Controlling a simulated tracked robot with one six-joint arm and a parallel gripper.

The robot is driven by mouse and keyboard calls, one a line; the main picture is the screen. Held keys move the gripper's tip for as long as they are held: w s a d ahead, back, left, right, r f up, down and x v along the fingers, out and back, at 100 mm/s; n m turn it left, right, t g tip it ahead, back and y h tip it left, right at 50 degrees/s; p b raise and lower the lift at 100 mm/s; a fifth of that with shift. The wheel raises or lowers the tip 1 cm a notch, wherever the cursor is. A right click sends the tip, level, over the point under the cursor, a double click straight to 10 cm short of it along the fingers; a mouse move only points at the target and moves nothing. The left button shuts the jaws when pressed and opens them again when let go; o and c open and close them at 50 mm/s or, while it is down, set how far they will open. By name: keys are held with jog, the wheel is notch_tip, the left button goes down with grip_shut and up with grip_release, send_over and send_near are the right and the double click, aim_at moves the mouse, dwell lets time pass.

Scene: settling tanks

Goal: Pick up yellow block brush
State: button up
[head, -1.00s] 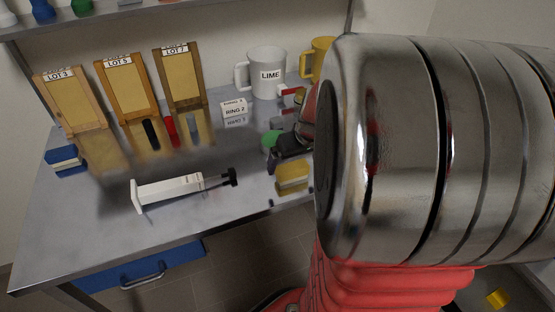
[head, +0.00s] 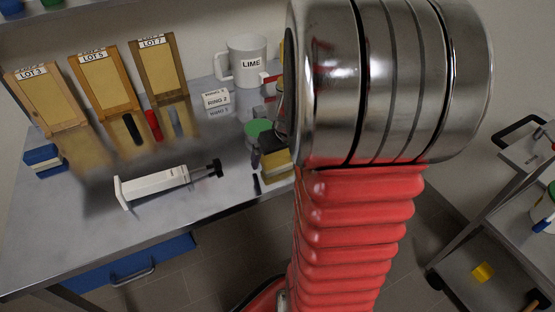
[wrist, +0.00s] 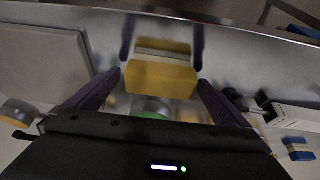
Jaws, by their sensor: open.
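The yellow block brush (head: 276,166) stands near the front right edge of the bench, beside my arm in the head view. In the wrist view the brush (wrist: 161,78) is centred, with a yellow block and a pale band along its far side. My gripper (wrist: 159,77) is open, with one dark finger on each side of the brush. A gap shows between each fingertip and the brush in the picture; I cannot tell their height difference. In the head view my arm hides most of the gripper.
A white syringe-like tool (head: 155,183) and a blue block brush (head: 43,160) lie left on the bench. Behind are a LIME mug (head: 247,60), a RING 2 card (head: 216,99) and a green round item (head: 258,128). A cart (head: 525,155) stands right.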

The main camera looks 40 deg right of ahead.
aim_at(277, 154)
jog(key=shift+c, duration=0.4)
jog(key=c, duration=1.1)
jog(key=shift+r, duration=0.15)
notch_tip(277, 154, up, 10)
jog(key=shift+f, duration=0.15)
jog(key=o, duration=0.5)
jog(key=c, duration=0.3)
